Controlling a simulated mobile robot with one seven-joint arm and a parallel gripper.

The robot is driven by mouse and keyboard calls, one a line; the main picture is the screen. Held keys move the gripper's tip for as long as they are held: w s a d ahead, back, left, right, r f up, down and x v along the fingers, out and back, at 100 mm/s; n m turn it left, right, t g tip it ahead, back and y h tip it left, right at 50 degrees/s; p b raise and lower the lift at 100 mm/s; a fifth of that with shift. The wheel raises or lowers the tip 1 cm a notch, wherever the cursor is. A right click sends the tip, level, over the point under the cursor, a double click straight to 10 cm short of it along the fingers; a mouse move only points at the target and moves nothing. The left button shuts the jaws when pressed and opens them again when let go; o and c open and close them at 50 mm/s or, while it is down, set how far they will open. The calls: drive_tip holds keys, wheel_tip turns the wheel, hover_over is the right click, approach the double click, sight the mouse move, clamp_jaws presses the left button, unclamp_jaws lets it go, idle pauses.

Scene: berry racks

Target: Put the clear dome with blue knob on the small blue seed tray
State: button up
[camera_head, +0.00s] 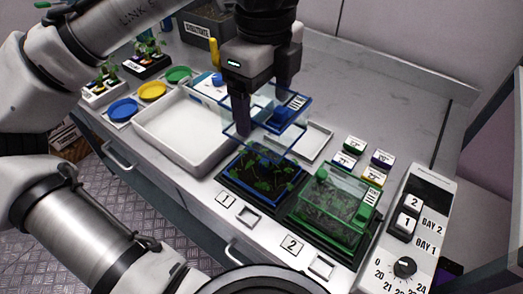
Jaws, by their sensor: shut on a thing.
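The clear dome (238,130) has blue edges and a blue knob, and my gripper (263,122) is shut on it from above. The fingers partly hide the knob. The dome hangs over the small blue seed tray (264,199), which has dark soil with green seedlings and sits in a black holder by the label 1. In the picture the dome's lower edge overlaps the tray's far part. The tray's near part shows uncovered. I cannot tell the exact height of the gap between them.
A green tray under a clear green-edged dome (336,199) stands close on the right, by label 2. A large white tray (186,136) lies to the left. A shallow white tray (314,142) lies behind. Small coloured boxes (354,145) and a control panel (416,225) stand at the right.

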sight(263, 161)
wheel_tip(263, 161, down, 11)
drive_tip(key=shift+r, duration=0.15)
idle(0.4)
drive_tip(key=o, duration=1)
wheel_tip(263, 161, up, 12)
drive_tip(key=shift+r, duration=0.1)
